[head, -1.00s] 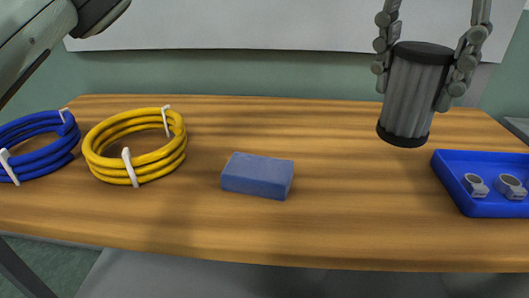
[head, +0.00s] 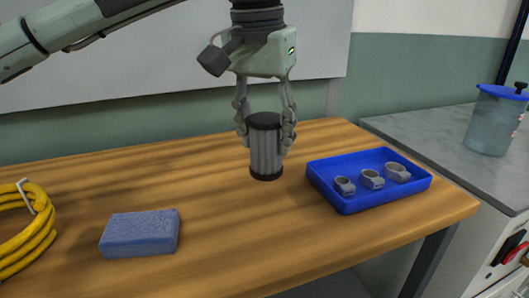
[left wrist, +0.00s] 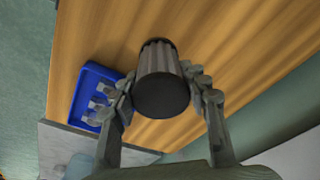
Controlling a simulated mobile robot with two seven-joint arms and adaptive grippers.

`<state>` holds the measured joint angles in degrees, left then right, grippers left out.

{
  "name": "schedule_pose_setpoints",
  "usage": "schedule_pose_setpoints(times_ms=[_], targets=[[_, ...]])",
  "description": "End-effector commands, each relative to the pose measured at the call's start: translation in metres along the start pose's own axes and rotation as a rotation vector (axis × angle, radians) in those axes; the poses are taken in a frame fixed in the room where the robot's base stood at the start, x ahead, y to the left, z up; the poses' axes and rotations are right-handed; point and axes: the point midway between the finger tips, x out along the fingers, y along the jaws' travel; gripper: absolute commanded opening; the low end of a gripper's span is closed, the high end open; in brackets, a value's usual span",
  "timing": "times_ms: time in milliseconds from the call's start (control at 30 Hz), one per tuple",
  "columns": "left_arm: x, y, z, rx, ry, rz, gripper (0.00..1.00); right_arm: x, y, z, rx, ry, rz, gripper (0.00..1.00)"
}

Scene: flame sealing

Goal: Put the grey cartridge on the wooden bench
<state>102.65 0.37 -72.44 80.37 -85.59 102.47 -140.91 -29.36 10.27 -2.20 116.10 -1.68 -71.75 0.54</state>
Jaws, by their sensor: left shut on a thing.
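The grey cartridge (head: 266,150) is a ribbed cylinder with black end caps. My left gripper (head: 266,132) is shut on its upper part and holds it upright over the wooden bench (head: 210,200). Whether its lower cap touches the bench top or hangs just above it, I cannot tell. In the left wrist view the cartridge (left wrist: 162,85) sits between the two fingers, with its dark top cap towards the camera. My right gripper is not in view.
A blue tray (head: 350,206) with 3 grey clamps stands right of the cartridge. A blue sponge-like block (head: 140,235) and a yellow hose coil (head: 22,235) lie to the left. A lidded clear container (head: 492,122) stands on a grey counter (head: 430,140). Bench between block and tray is clear.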

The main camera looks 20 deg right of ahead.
Motion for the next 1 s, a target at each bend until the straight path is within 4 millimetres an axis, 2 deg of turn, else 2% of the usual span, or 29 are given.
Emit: schedule_pose_setpoints(times_ms=[167, 400, 800, 833, 967, 1000], targets=[[0.012, -0.003, -0.001, 0.0, -0.002, -0.001, 0.14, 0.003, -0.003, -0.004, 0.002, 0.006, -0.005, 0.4], [0.042, -0.003, 0.004, -0.002, -0.002, 0.0, 0.14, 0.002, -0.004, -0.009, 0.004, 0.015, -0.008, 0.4], [0.047, -0.003, 0.004, -0.002, 0.0, 0.0, 0.14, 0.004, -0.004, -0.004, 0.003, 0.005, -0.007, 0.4], [0.046, -0.003, 0.004, -0.002, 0.0, 0.0, 0.48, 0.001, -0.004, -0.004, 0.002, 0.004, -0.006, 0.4], [0.046, -0.003, 0.004, -0.002, 0.0, 0.0, 0.64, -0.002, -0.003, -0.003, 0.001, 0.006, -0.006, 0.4], [0.045, -0.003, 0.004, -0.002, -0.001, 0.0, 0.66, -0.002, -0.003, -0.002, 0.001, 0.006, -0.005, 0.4]])
